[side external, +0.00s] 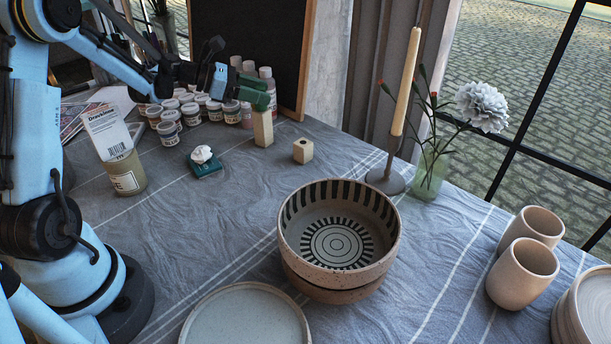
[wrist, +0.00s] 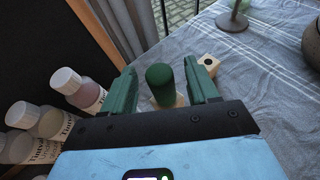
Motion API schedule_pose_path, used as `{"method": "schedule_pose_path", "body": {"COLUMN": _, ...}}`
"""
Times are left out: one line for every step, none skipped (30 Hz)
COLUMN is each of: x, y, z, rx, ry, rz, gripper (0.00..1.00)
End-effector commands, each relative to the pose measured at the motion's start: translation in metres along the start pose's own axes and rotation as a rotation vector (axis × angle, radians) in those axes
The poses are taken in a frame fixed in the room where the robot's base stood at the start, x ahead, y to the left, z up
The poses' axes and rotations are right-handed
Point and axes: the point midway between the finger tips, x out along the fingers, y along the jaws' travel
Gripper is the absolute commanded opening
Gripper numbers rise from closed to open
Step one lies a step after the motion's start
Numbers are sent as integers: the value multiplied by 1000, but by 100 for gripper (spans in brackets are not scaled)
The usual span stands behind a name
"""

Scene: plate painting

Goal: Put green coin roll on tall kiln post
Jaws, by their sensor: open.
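The green coin roll (wrist: 160,88) is a dark green cylinder between my open gripper's (wrist: 160,66) two green fingers in the wrist view. A gap shows on its right side. The pale tall kiln post (side external: 263,130) stands upright on the cloth in the side view, directly below my gripper (side external: 256,97). The top of the tall post (wrist: 178,101) shows just under the roll in the wrist view. The roll appears upright on it, though the contact is partly hidden. In the side view my fingers hide most of the roll.
A short pale block with a hole (side external: 302,151) stands right of the tall post. Paint jars (side external: 168,132) and bottles crowd the left. A teal item with a white lump (side external: 204,168), a striped bowl (side external: 340,235) and a candle holder (side external: 385,180) stand nearby. Open cloth lies in front.

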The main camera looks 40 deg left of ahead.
Motion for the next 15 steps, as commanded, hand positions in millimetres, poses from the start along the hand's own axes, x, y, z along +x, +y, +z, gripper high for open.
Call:
{"method": "schedule_pose_path", "body": {"x": -9, "y": 1, "z": 0, "rx": -2, "ry": 0, "rz": 3, "gripper": 59}}
{"method": "schedule_pose_path", "body": {"x": -14, "y": 1, "z": 0, "rx": -2, "ry": 0, "rz": 4, "gripper": 59}}
{"method": "schedule_pose_path", "body": {"x": -22, "y": 1, "z": 0, "rx": -2, "ry": 0, "rz": 5, "gripper": 59}}
{"method": "schedule_pose_path", "body": {"x": -28, "y": 0, "z": 0, "rx": -1, "ry": 0, "rz": 4, "gripper": 59}}
{"method": "schedule_pose_path", "body": {"x": -34, "y": 1, "z": 0, "rx": -2, "ry": 0, "rz": 6, "gripper": 59}}
{"method": "schedule_pose_path", "body": {"x": -43, "y": 1, "z": 0, "rx": -2, "ry": 0, "rz": 5, "gripper": 59}}
{"method": "schedule_pose_path", "body": {"x": -50, "y": 1, "z": 0, "rx": -3, "ry": 0, "rz": 6, "gripper": 59}}
{"method": "schedule_pose_path", "body": {"x": -56, "y": 0, "z": 0, "rx": -2, "ry": 0, "rz": 4, "gripper": 59}}
{"method": "schedule_pose_path", "body": {"x": -64, "y": 1, "z": 0, "rx": -2, "ry": 0, "rz": 6, "gripper": 59}}
{"method": "schedule_pose_path", "body": {"x": -70, "y": 1, "z": 0, "rx": -2, "ry": 0, "rz": 4, "gripper": 59}}
{"method": "schedule_pose_path", "body": {"x": -76, "y": 1, "z": 0, "rx": -2, "ry": 0, "rz": 5, "gripper": 59}}
{"method": "schedule_pose_path", "body": {"x": -82, "y": 0, "z": 0, "rx": -2, "ry": 0, "rz": 4, "gripper": 59}}
{"method": "schedule_pose_path", "body": {"x": -88, "y": 0, "z": 0, "rx": -2, "ry": 0, "rz": 3, "gripper": 59}}
{"method": "schedule_pose_path", "body": {"x": -92, "y": 0, "z": 0, "rx": -1, "ry": 0, "rz": 4, "gripper": 59}}
{"method": "schedule_pose_path", "body": {"x": -97, "y": 0, "z": 0, "rx": -1, "ry": 0, "rz": 3, "gripper": 59}}
